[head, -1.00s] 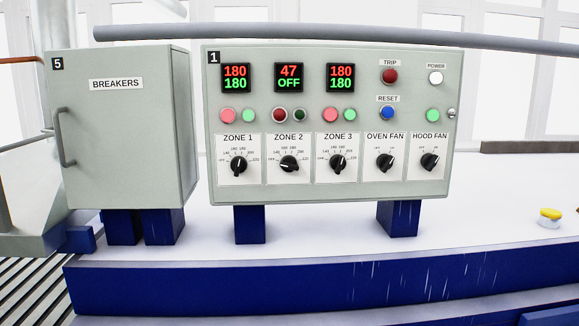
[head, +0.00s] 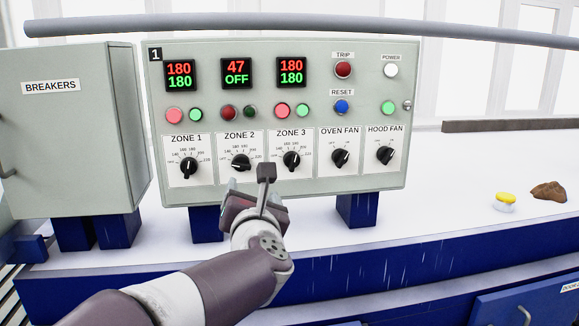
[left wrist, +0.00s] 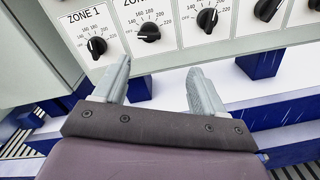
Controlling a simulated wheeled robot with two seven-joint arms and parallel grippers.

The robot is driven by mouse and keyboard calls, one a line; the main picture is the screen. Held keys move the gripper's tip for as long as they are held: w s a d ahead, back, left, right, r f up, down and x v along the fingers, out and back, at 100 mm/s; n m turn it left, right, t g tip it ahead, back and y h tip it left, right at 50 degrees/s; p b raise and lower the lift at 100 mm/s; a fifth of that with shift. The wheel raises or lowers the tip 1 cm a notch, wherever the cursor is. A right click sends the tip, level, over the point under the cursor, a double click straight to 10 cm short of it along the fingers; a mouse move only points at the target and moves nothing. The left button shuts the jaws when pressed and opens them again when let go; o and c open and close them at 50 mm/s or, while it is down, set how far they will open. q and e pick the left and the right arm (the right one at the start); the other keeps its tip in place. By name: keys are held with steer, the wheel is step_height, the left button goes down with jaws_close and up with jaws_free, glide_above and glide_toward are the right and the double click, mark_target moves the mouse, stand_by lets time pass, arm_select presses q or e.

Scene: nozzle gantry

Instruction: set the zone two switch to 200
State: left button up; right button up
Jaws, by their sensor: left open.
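The zone 2 switch (head: 241,162) is a black knob with a white pointer on the grey control panel (head: 280,198). Its pointer is turned left, toward the off end of its scale. The zone 2 display (head: 236,72) above it reads 47 in red and OFF in green. My left gripper (head: 250,181) is open and empty, in front of the panel's lower edge, below the zone 2 and zone 3 knobs. In the left wrist view the zone 2 switch (left wrist: 149,32) lies just beyond and above the gap between the fingers, apart from them. My right gripper is not in view.
The zone 1 knob (head: 189,167) and zone 3 knob (head: 291,160) flank the switch; their displays read 180 over 180. Fan knobs are farther right. The breakers box (head: 75,140) stands left. A yellow-topped object (head: 505,200) and a brown lump (head: 548,191) lie on the white surface.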

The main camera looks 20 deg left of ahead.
mark_target(241, 169)
arm_select(q)
steer(key=w+a+p, duration=0.1)
steer(key=w+a, duration=0.1)
steer(key=w, duration=0.1)
steer(key=w+a+n+p, duration=0.1)
steer(key=w+a+p, duration=0.1)
steer(key=w+a, duration=0.1)
steer(key=w+a+n+p, duration=0.1)
steer(key=w+a+p, duration=0.1)
steer(key=w, duration=0.1)
steer(key=shift+w+a+r+y, duration=0.2)
steer(key=shift+w+a+y, duration=0.15)
steer(key=shift+a+y, duration=0.05)
steer(key=shift+w+a, duration=0.1)
steer(key=shift+a, duration=0.1)
steer(key=shift+d, duration=0.1)
steer(key=shift+f, duration=0.15)
steer(key=c, duration=1.1)
